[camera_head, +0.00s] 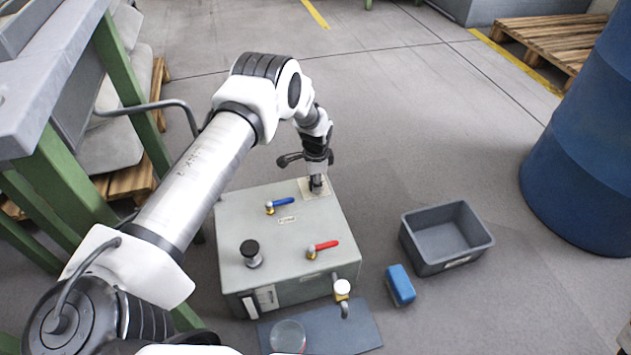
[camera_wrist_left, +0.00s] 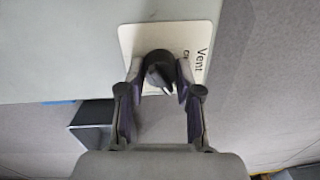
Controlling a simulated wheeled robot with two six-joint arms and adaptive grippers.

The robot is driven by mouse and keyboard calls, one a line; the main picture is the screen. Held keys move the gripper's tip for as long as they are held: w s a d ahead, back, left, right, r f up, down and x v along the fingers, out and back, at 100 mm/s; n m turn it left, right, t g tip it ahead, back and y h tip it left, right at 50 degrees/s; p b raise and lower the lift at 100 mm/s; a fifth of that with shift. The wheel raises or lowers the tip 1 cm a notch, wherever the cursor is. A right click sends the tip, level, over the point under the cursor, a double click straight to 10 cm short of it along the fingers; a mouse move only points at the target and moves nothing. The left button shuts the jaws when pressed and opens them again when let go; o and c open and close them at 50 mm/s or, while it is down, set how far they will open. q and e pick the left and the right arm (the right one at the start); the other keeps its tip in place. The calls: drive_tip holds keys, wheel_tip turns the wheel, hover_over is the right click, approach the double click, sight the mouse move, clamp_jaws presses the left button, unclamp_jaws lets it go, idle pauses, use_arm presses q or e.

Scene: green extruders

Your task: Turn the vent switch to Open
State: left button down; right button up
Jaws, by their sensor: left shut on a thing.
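The vent switch (camera_wrist_left: 158,68) is a round black knob on a pale plate (camera_wrist_left: 204,34) lettered "Vent", in the left wrist view. A light pointer mark on the knob points down and slightly right there; the position lettering is mostly hidden. My left gripper (camera_wrist_left: 159,75) is shut on the knob, one finger at each side. In the head view the left gripper (camera_head: 316,186) points down at the plate (camera_head: 307,192) on the far right part of the grey cabinet's top (camera_head: 238,206), and it hides the knob. My right gripper is not in view.
The cabinet top also has a blue-handled valve (camera_head: 283,202), a red-handled valve (camera_head: 325,246) and a black knob (camera_head: 250,250). A grey bin (camera_head: 480,249) and a blue block (camera_head: 401,284) are at right. A blue barrel (camera_head: 580,150) stands farther right.

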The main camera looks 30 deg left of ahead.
use_arm(q)
drive_tip(key=shift+s+f, duration=0.1)
drive_tip(key=c, duration=0.8)
unclamp_jaws()
drive_tip(key=r, duration=1.2)
drive_tip(key=shift+s+d, duration=0.15)
drive_tip(key=shift+d, duration=0.05)
